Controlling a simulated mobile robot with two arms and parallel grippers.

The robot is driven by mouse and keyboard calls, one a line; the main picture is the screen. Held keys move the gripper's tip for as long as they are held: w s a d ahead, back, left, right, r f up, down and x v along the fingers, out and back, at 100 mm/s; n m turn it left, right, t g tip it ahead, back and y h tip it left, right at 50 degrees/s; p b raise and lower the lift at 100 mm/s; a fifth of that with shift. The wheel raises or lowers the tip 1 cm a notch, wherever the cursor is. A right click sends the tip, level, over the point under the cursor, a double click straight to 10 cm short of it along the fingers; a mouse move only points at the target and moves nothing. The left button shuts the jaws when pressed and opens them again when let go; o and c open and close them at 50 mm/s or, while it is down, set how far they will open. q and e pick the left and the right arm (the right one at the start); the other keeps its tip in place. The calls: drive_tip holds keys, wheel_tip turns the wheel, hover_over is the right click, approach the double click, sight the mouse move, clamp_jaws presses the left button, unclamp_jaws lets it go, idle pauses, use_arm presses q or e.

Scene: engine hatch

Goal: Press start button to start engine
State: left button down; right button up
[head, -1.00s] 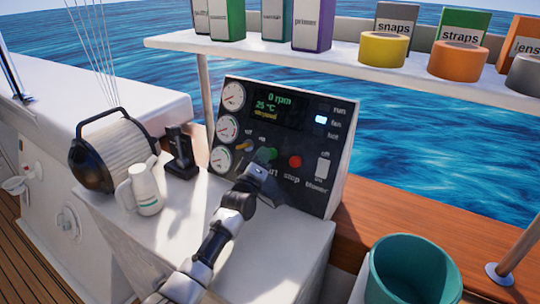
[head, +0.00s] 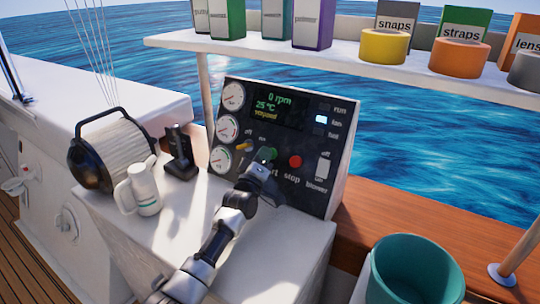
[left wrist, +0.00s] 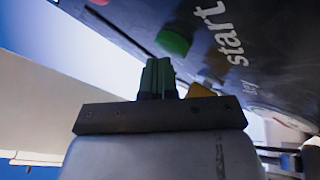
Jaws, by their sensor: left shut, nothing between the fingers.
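The dark engine panel (head: 318,150) stands upright on the white console. Its green start button (head: 268,154) sits left of the red stop button (head: 295,161). My left gripper (head: 262,166) is in front of the panel at the start button and hides part of the "start" label. In the left wrist view, the shut, empty green fingertips (left wrist: 158,64) are close to the green button (left wrist: 174,40), with a small gap in the picture; I cannot tell the depth between them. The display (head: 277,106) reads 0 rpm and 25 °C. My right gripper is not in view.
A yellow key switch (head: 245,146) sits left of the start button. A teal bucket (head: 372,284) is at the lower right. A shelf (head: 340,59) with boxes runs above.

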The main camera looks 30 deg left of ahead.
use_arm(q)
drive_tip(key=shift+w+f+b, duration=0.15)
drive_tip(key=shift+w+b, duration=0.15)
drive_tip(key=shift+b, duration=0.05)
idle(0.3)
idle(0.4)
drive_tip(key=s+p, duration=0.1)
drive_tip(key=s+r+p, duration=0.1)
drive_tip(key=shift+s+p, duration=0.1)
drive_tip(key=shift+p, duration=0.2)
